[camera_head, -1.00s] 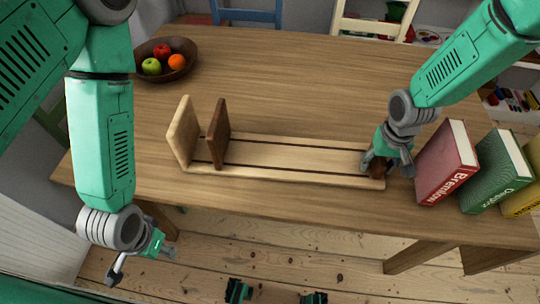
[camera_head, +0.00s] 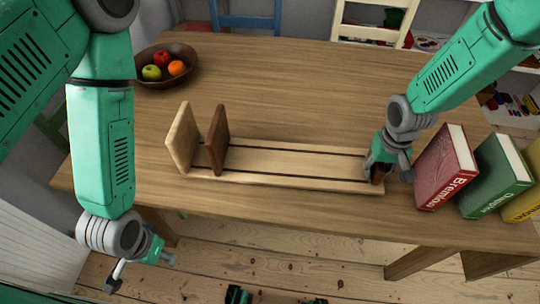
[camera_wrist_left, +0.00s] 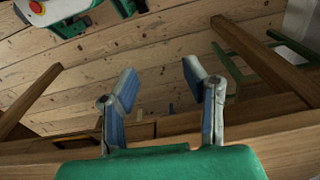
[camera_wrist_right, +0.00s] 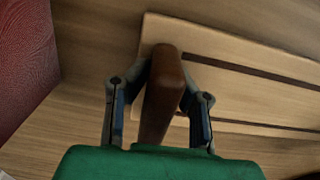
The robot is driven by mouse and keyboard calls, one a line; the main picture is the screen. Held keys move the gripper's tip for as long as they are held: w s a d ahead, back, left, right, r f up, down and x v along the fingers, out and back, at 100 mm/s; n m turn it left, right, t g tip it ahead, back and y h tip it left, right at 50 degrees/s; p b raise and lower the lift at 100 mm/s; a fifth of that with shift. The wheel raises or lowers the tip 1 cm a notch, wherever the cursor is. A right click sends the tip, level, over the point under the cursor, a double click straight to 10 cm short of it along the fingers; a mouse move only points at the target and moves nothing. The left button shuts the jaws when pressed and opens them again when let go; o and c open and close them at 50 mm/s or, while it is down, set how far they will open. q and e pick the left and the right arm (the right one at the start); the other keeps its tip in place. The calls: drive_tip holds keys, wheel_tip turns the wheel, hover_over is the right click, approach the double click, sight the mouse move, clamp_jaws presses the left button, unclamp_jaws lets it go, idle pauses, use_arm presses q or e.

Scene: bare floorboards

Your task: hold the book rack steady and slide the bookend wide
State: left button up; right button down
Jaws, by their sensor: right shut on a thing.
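The book rack (camera_head: 290,162) is a long light-wood base with dark grooves, lying on the table. A light-wood upright panel (camera_head: 183,137) stands at its left end. The bookend (camera_head: 216,140), a dark brown upright panel, stands just right of that panel. My right gripper (camera_head: 387,172) is at the rack's right end, shut on a dark brown end block (camera_wrist_right: 163,95), which sits between its fingers in the right wrist view. In the head view the gripper partly hides this block. My left gripper (camera_head: 142,270) is open and empty, low in front of the table; its spread fingers show in the left wrist view (camera_wrist_left: 160,85).
A red book (camera_head: 445,172), a green book (camera_head: 494,177) and a yellow book (camera_head: 526,192) stand right of the rack, close to my right gripper. A fruit bowl (camera_head: 188,56) is at the back left. The table (camera_head: 300,90) behind the rack is clear.

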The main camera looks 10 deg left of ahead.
use_arm(q)
drive_tip(key=shift+c, duration=0.4)
drive_tip(key=w+d+r+m+g+h, duration=0.2)
drive_tip(key=d+m, duration=0.4)
drive_tip(key=m, duration=0.3)
drive_tip(key=w+d+r+m+g+h, duration=0.1)
drive_tip(key=w+d+r+m+g, duration=0.15)
drive_tip(key=d+m, duration=0.55)
wheel_tip(320, 180, up, 21)
drive_tip(key=m+t+y, duration=0.3)
drive_tip(key=m+t, duration=0.1)
drive_tip(key=m, duration=1.4)
hover_over(215, 122)
drive_tip(key=shift+s+f, duration=0.1)
drive_tip(key=shift+f, duration=0.3)
wheel_tip(215, 122, down, 11)
drive_tip(key=shift+f, duration=0.15)
